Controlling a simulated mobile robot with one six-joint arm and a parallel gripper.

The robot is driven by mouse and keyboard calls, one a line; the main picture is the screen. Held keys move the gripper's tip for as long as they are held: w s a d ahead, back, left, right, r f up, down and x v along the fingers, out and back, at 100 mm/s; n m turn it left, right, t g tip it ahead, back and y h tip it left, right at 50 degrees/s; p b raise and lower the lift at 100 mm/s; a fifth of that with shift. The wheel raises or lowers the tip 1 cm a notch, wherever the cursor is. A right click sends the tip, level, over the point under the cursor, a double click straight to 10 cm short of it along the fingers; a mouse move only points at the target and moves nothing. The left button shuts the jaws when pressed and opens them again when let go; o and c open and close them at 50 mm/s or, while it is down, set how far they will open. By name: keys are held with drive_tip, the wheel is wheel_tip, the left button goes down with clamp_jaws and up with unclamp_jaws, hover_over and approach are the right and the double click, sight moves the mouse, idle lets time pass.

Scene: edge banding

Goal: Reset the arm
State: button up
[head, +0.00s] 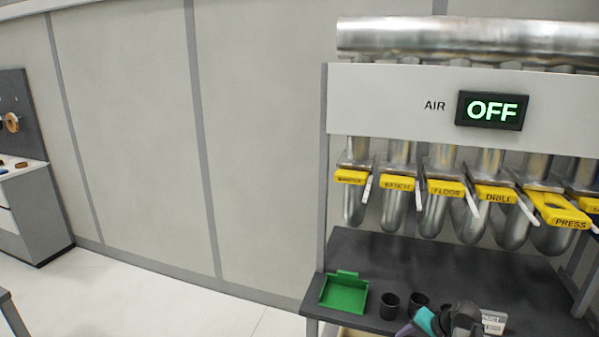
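I cannot make out my gripper in the head view. A dark rounded shape (465,319) with a teal part (425,320) and a purple part shows at the bottom edge, in front of the bench. It is cut off by the frame, and I cannot tell whether it is part of my arm. No fingertips show.
A dark bench (400,262) carries a green tray (343,296), black cups (389,305) and a small labelled card (493,322). Above it hang metal pipes with yellow labelled gates (446,187) and an AIR display (491,110) reading OFF. Floor (150,300) at left is clear.

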drive_tip(key=s+a+f+n+g+h, duration=0.2)
drive_tip(key=s+a+f+n, duration=0.3)
drive_tip(key=a, duration=0.4)
drive_tip(key=s+a+f+n+g+h, duration=0.1)
drive_tip(key=s+a+f+n+g, duration=0.2)
drive_tip(key=a+f, duration=0.4)
drive_tip(key=s+f+g+b, duration=0.1)
drive_tip(key=s+f+g, duration=0.2)
drive_tip(key=s+f, duration=0.7)
drive_tip(key=s+a+f+g+b, duration=0.1)
drive_tip(key=s+f+g, duration=0.1)
drive_tip(key=s+f, duration=0.7)
drive_tip(key=s, duration=0.8)
drive_tip(key=shift+f+m+g, duration=0.3)
drive_tip(key=shift+f+g, duration=0.05)
drive_tip(key=shift+g, duration=0.05)
drive_tip(key=shift+s, duration=0.1)
